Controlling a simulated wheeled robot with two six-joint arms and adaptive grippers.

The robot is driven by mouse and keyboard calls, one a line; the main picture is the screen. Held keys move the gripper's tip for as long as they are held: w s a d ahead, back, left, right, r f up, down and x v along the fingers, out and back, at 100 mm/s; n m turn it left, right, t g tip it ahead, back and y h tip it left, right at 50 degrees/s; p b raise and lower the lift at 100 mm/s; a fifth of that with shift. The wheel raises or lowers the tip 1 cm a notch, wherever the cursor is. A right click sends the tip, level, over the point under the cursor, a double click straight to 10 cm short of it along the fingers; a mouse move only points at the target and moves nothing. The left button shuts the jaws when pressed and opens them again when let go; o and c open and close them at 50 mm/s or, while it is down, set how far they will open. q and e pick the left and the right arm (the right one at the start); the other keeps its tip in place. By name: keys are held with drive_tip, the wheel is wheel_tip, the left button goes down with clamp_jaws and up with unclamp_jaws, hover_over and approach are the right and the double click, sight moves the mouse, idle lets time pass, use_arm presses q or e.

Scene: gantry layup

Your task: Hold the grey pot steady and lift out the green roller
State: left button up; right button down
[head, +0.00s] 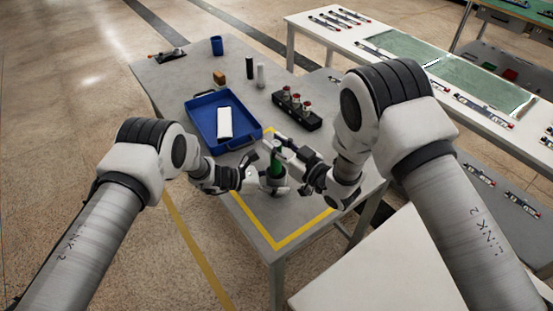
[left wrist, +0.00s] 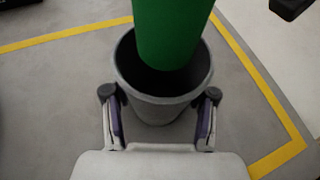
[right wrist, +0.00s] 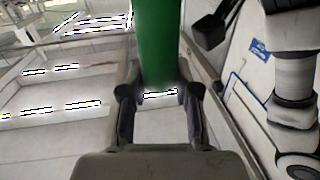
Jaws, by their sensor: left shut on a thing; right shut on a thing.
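The grey pot (head: 272,185) stands upright on the grey table inside the yellow tape outline. My left gripper (head: 258,181) is shut on its side; in the left wrist view the fingers press the wall of the pot (left wrist: 158,108) from both sides. The green roller (head: 276,167) is upright over the pot. In the left wrist view the lower end of the roller (left wrist: 172,35) shows at the open mouth, with dark interior below; its exact depth is unclear. My right gripper (head: 279,150) is shut on the upper part of the roller (right wrist: 160,45).
A blue tray (head: 203,137) with a white block (head: 225,122) lies behind my left gripper. A black rack (head: 296,112) with several red-topped pieces stands behind my right gripper. A blue cup (head: 217,45) and two cylinders stand farther back. The front table corner is clear.

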drive_tip(key=shift+r, duration=0.7)
use_arm(q)
drive_tip(key=o, duration=1.2)
drive_tip(key=shift+f, duration=0.1)
use_arm(e)
drive_tip(key=shift+w, duration=0.1)
use_arm(q)
drive_tip(key=v, duration=1.2)
drive_tip(key=shift+a, duration=0.15)
use_arm(e)
drive_tip(key=shift+a+f, duration=0.1)
